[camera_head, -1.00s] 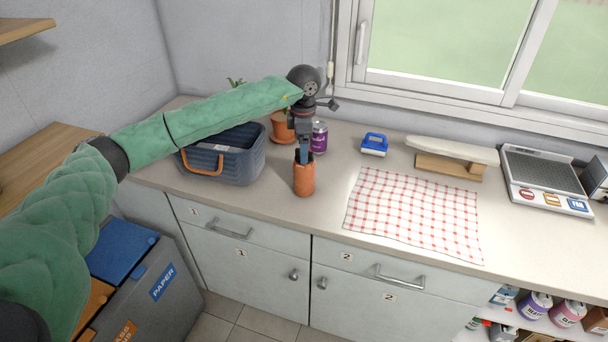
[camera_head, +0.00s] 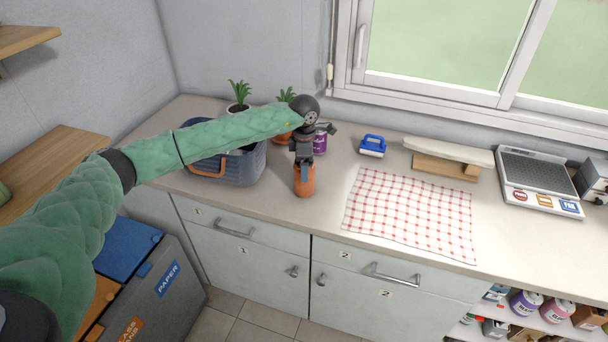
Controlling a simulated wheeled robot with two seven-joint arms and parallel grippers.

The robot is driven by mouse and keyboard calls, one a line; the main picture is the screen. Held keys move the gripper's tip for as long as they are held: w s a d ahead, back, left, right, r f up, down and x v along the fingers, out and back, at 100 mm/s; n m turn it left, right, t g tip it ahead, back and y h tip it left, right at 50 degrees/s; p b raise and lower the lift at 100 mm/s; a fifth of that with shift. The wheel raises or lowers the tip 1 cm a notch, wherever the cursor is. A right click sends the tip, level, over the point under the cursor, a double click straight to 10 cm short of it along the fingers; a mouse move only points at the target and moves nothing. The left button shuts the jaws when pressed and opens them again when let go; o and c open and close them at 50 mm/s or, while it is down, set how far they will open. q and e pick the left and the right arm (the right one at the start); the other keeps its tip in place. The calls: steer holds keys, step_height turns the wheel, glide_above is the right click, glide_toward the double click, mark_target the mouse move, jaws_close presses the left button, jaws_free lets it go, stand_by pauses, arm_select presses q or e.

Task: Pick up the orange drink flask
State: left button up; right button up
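The orange drink flask (camera_head: 304,188) stands upright on the counter, near its front edge and left of the checked cloth. My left gripper (camera_head: 304,172) points down at the flask from above, and its fingers overlap the flask's upper part. The flask's top is hidden behind the gripper. I cannot tell whether the fingers are open or shut on it. My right gripper is not in view.
A blue-grey basket (camera_head: 232,166) stands left of the flask. A purple can (camera_head: 320,142) and a potted plant (camera_head: 239,104) are behind. The red-and-white cloth (camera_head: 410,213) lies flat to the right.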

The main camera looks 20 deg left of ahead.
arm_select(q)
steer(key=shift+c, duration=0.2)
steer(key=c, duration=1.6)
steer(key=shift+c, duration=0.2)
